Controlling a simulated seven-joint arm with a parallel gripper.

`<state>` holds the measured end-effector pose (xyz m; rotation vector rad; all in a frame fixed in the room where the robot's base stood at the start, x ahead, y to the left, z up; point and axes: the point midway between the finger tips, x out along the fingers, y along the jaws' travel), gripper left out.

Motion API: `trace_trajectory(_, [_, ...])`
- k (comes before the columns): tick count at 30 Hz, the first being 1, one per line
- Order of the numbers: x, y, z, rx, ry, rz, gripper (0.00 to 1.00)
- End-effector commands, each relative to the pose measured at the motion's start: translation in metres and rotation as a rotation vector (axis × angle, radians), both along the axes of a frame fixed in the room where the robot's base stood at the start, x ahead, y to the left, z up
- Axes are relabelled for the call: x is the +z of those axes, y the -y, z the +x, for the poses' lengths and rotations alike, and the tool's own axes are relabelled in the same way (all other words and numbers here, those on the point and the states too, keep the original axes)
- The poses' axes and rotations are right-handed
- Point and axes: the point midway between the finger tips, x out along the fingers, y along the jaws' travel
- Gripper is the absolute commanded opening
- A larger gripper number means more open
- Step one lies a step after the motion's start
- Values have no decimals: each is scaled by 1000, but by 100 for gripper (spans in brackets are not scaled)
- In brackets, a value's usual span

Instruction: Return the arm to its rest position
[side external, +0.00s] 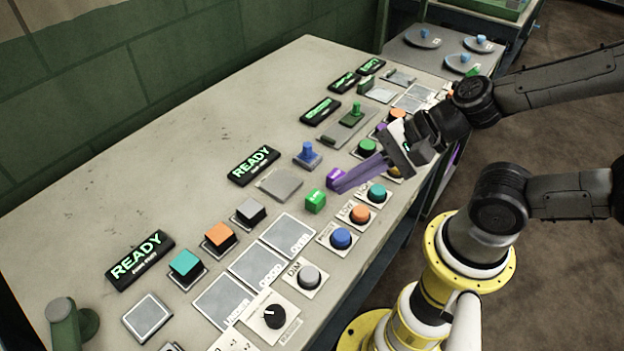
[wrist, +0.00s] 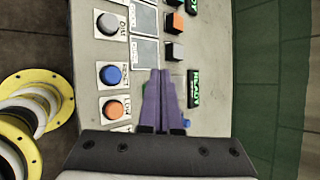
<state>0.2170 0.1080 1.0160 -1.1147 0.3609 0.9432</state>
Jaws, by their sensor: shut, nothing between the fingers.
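My gripper (side external: 347,183) has long purple fingers, shut with nothing between them. It hangs over the middle of the grey console (side external: 130,130) in the side view, with its tips close to a green cube (side external: 316,201) and a small purple cube (side external: 335,175). Whether the tips touch either cube I cannot tell. In the wrist view my gripper (wrist: 160,76) points along the panel, and its fingers hide part of the surface. The arm reaches in from the right of the side view.
Coloured buttons, including a blue one (side external: 341,238) and an orange one (side external: 360,213), line the near edge. A blue-knobbed lever (side external: 307,154) and lit READY displays (side external: 254,165) stand behind. A green wall (side external: 200,60) bounds the back. The console's back left is bare.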

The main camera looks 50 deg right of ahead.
Motion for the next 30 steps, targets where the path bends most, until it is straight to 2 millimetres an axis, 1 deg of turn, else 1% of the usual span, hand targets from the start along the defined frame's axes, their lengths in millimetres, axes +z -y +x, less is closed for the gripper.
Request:
trace_trajectory(1, [16, 2, 1, 67, 55, -64, 0])
trace_trajectory(3, [34, 6, -2, 191, 130, -187, 0])
trace_trajectory(6, [53, 16, -9, 380, 218, -389, 0])
trace_trajectory(8, [61, 25, -14, 490, 258, -517, 0])
trace_trajectory(12, [74, 54, -27, 741, 306, -822, 0])
trace_trajectory(15, [79, 77, -35, 897, 301, -1008, 0])
trace_trajectory(18, [81, 95, -43, 1024, 278, -1144, 0])
trace_trajectory(22, [76, 109, -52, 1149, 237, -1226, 0])
trace_trajectory(30, [76, 109, -53, 1174, 242, -1232, 0])
